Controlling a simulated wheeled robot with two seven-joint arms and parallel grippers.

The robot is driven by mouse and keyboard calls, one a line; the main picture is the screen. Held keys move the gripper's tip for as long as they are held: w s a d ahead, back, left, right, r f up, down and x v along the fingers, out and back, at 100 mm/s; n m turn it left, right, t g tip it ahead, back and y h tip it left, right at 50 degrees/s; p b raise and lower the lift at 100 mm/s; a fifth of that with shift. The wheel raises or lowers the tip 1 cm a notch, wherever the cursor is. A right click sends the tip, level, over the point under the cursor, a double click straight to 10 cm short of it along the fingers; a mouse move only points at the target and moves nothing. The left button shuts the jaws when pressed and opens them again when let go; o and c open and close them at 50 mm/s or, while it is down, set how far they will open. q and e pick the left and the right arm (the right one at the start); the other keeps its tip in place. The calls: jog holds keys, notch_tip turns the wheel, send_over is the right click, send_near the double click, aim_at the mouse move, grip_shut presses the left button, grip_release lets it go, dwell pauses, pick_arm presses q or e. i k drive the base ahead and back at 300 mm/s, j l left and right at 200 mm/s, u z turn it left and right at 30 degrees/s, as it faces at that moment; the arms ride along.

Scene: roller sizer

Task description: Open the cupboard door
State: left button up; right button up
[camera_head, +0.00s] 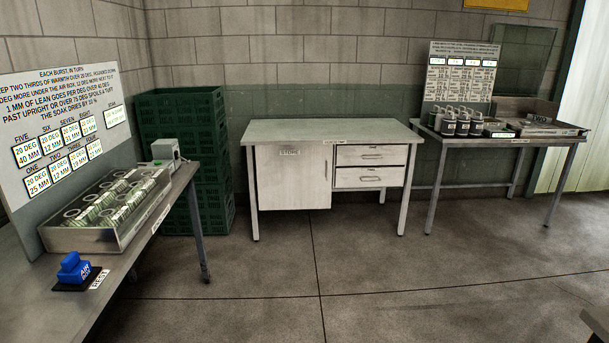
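The cupboard door (290,180) is a pale panel on the left side of a white bench against the back wall. A label at its top seems to read STORE. A small upright handle (326,170) sits near its right edge. The door looks shut, flush with the bench front. Neither of my grippers is in view, and nothing touches the door.
Two drawers (371,167) are right of the door. Green stacked crates (180,107) stand left of the bench. A table (60,300) with a metal tray fills the left, another table (500,139) stands right. The floor (330,280) before the bench is clear.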

aim_at(291, 176)
jog(key=i, duration=2.3)
jog(key=i+u, duration=0.1)
jog(key=i, duration=0.6)
jog(key=i+l, duration=0.15)
jog(key=i, duration=0.55)
jog(key=i+l+u, duration=0.15)
jog(key=i, duration=0.55)
jog(key=i+u, duration=0.25)
jog(key=k, duration=0.05)
